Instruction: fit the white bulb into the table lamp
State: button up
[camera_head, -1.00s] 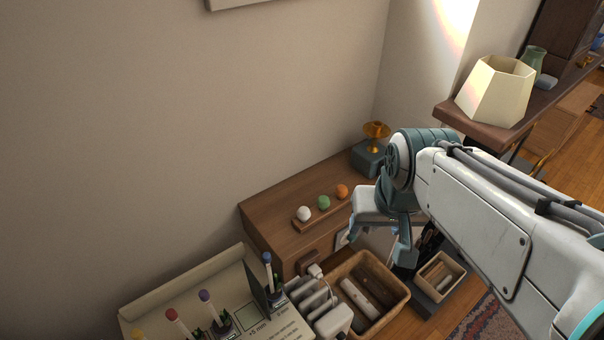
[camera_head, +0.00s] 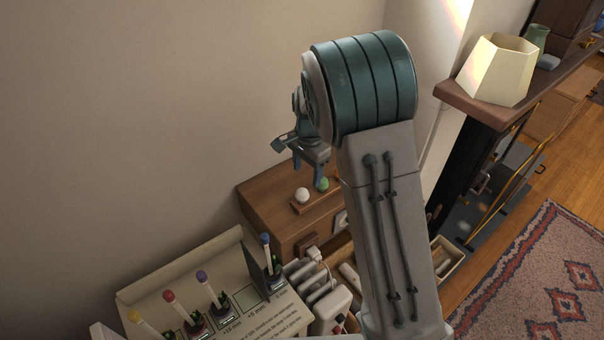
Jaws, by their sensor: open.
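The white bulb (camera_head: 302,195) sits at the left end of a small wooden holder (camera_head: 314,204) on top of the wooden cabinet (camera_head: 262,197). A green bulb (camera_head: 323,184) sits to its right. The orange bulb is hidden behind my arm. My gripper (camera_head: 301,161) is open and empty, above and behind the white bulb in the picture. One finger reaches down close to the green bulb; I cannot tell whether they touch. The table lamp's base is hidden behind my arm. A cream lampshade (camera_head: 497,72) stands on the wooden shelf at the upper right.
In front of the cabinet, a display board (camera_head: 190,260) holds several coloured-tip sticks. White plugs and a power strip (camera_head: 330,310) lie beside it. A patterned rug (camera_head: 555,275) lies on open floor at right.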

aim_at(302, 190)
jog(key=f, duration=0.1)
jog(key=w+a+f, duration=0.1)
jog(key=f, duration=0.1)
jog(key=shift+w+a+m, duration=0.15)
jog(key=shift+w+m, duration=0.15)
jog(key=shift+m, duration=0.1)
jog(key=shift+f+b, duration=3.15)
jog(key=shift+f, duration=1.35)
jog(key=c, duration=1)
jog(key=shift+o, duration=0.2)
jog(key=shift+r, duration=0.1)
jog(key=shift+r, duration=0.1)
jog(key=shift+r+p, duration=1.95)
jog(key=shift+r, duration=0.55)
